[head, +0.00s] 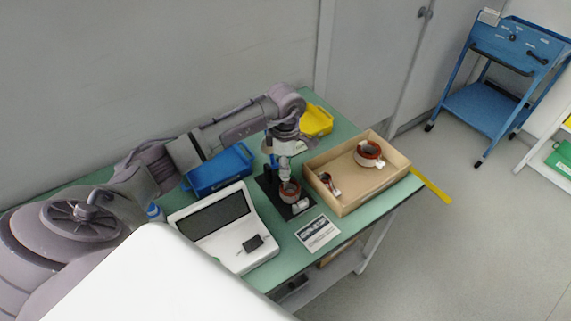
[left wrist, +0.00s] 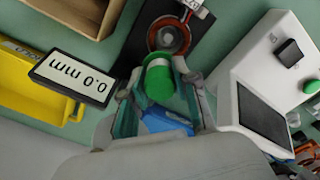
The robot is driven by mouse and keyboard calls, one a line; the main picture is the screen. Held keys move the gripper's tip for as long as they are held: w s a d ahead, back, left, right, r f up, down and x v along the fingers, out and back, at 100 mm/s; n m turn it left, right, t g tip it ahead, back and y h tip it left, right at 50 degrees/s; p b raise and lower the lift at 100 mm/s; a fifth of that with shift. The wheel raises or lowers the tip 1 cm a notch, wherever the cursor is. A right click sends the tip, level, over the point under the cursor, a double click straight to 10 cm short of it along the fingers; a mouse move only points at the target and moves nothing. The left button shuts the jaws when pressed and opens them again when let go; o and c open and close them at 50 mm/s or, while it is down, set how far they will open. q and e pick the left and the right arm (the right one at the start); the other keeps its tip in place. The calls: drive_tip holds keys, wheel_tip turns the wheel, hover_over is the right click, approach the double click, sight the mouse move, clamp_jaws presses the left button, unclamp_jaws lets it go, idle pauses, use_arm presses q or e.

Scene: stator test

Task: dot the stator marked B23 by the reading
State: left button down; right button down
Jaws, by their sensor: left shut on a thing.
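My left gripper (head: 284,160) hangs above a black fixture plate (head: 266,184). In the left wrist view the left gripper (left wrist: 157,84) is shut on a green cylinder (left wrist: 158,84), probably a marker. A red-brown ring-shaped stator (head: 289,192) sits on the black plate, just below the gripper. It also shows in the left wrist view (left wrist: 168,36), with a white tag (left wrist: 194,7) whose print I cannot read. A small display (left wrist: 73,79) shows "0.0 mm" upside down. Another stator (head: 369,151) with a white tag lies in a wooden box (head: 345,208). My right gripper is not in view.
A white tester (head: 238,260) with a dark screen stands left of the plate. A blue tray (head: 220,172) and a yellow tray (head: 317,121) lie behind. A printed card (head: 318,233) lies at the front. The box also holds a smaller red-and-black part (head: 328,183).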

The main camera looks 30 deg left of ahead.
use_arm(q)
drive_tip(key=shift+f, duration=0.15)
drive_tip(key=shift+r+p, duration=0.6)
drive_tip(key=shift+r, duration=0.35)
drive_tip(key=shift+r+p, duration=1.2)
drive_tip(key=shift+r, duration=0.9)
